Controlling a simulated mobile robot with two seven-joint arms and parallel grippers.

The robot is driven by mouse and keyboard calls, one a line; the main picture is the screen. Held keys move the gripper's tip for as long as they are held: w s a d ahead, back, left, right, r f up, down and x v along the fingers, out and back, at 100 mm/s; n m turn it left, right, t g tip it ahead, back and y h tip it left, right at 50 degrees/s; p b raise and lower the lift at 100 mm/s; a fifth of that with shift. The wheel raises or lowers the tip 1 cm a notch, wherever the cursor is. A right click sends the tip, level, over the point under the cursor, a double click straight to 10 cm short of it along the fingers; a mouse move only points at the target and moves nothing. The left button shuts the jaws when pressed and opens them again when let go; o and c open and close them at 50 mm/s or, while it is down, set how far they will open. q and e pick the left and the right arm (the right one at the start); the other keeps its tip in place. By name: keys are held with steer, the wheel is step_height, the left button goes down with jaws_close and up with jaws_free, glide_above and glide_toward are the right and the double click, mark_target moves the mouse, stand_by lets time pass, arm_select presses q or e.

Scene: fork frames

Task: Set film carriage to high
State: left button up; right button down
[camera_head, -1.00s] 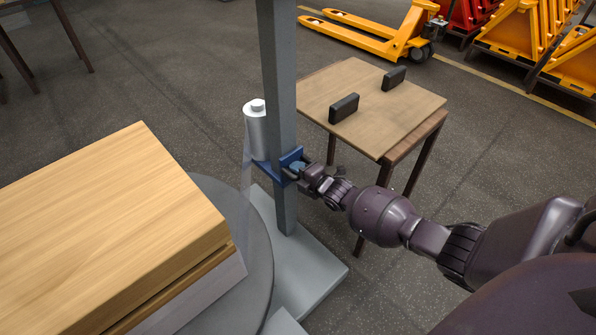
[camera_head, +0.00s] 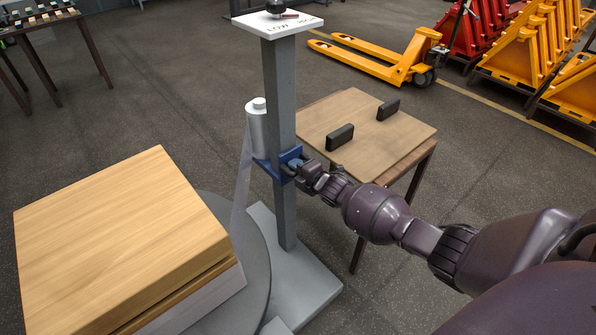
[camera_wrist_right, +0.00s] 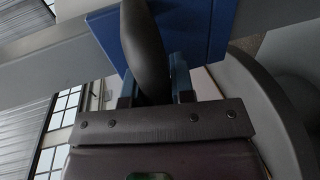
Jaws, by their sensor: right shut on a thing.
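The blue film carriage (camera_head: 262,168) sits on a grey upright mast (camera_head: 281,100), partway up. It carries a white film roll (camera_head: 258,128), with clear film hanging toward the pallet load. My right gripper (camera_head: 297,168) reaches the carriage from the right and is shut on its dark handle. In the right wrist view, the black handle (camera_wrist_right: 143,50) lies between the two fingers, with the blue carriage plate (camera_wrist_right: 195,25) behind it. A white plate (camera_head: 278,24) tops the mast, with LOW lettering and a second label hard to read. My left gripper is not in view.
A wooden-topped load (camera_head: 115,225) stands on a round grey turntable (camera_head: 255,275) at left. The mast rises from a grey base plate (camera_head: 300,285). A small table (camera_head: 370,135) with two black blocks stands behind my right arm. A yellow pallet jack (camera_head: 385,62) is farther back.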

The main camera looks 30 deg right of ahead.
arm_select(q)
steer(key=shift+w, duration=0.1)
arm_select(e)
steer(key=c, duration=1.1)
jaws_free()
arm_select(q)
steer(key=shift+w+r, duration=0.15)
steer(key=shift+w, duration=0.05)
arm_select(e)
steer(key=shift+o, duration=0.6)
arm_select(q)
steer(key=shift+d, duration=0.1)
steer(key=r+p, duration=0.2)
steer(key=p, duration=0.1)
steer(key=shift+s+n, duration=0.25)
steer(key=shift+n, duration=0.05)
arm_select(e)
steer(key=v, duration=1)
steer(key=shift+s, duration=0.4)
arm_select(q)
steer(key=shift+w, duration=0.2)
